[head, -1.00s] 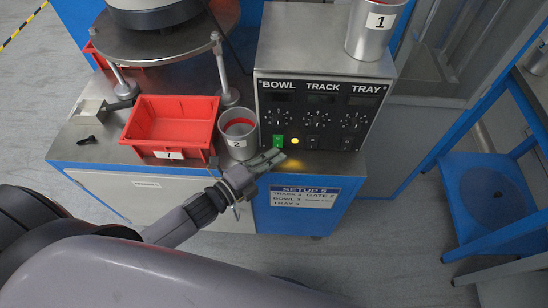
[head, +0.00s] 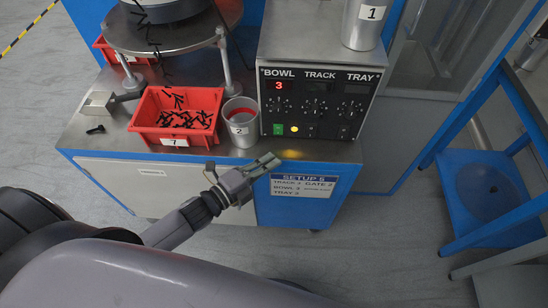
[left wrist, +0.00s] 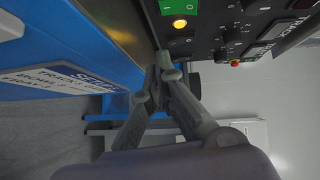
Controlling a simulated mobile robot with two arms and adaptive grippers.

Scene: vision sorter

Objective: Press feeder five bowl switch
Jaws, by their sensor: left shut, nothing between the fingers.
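The control box (head: 318,103) has BOWL, TRACK and TRAY columns with dials. A red 3 shows on the bowl display (head: 278,85). The green bowl switch (head: 278,129) is at the lower left of the panel, beside a lit amber lamp (head: 295,129). The switch also shows at the top of the left wrist view (left wrist: 176,6), with the lamp (left wrist: 179,24) below it. My left gripper (head: 270,161) is shut and empty, in front of and below the switch, apart from it. Its closed fingertips (left wrist: 164,66) point towards the panel's lower edge. My right gripper is not in view.
A red bin (head: 146,140) labelled 7 holds many black parts, and more fall from the round feeder (head: 165,38) above. A metal cup (head: 241,133) labelled 2 stands beside it. A SETUP 5 label (head: 301,186) is on the blue front. Cup 1 (head: 363,25) stands on the box.

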